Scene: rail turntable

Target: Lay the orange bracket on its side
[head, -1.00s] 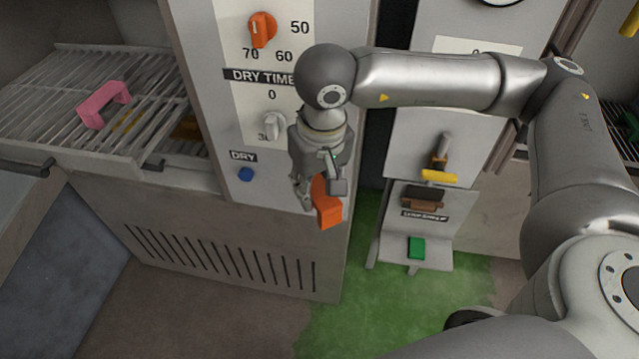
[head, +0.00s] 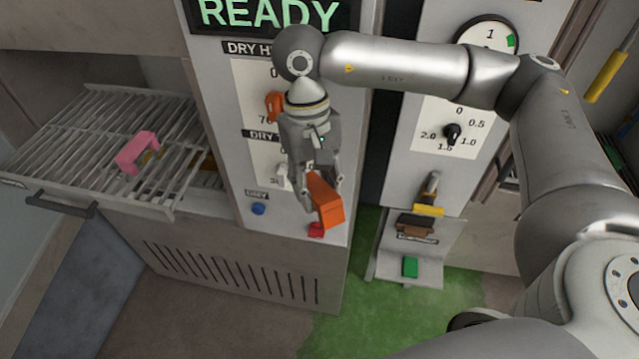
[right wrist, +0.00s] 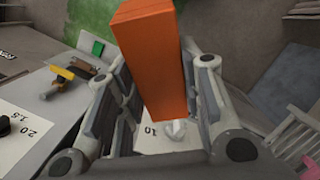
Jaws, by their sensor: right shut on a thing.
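The orange bracket (head: 325,200) is between the fingers of my right gripper (head: 322,190), held in the air in front of the control panel. In the right wrist view the bracket (right wrist: 152,60) is a long orange block between the two finger pads (right wrist: 160,105). My right gripper is shut on it. Part of the bracket is hidden by the fingers, and its full shape does not show. My left gripper is not in view.
A wire rack (head: 60,150) with a pink bracket (head: 137,152) on it is pulled out at the left. The control panel (head: 225,150) has knobs, a blue button (head: 258,209) and a red button (head: 316,230). A small stand (head: 425,280) with a green block (head: 410,267) is at the right.

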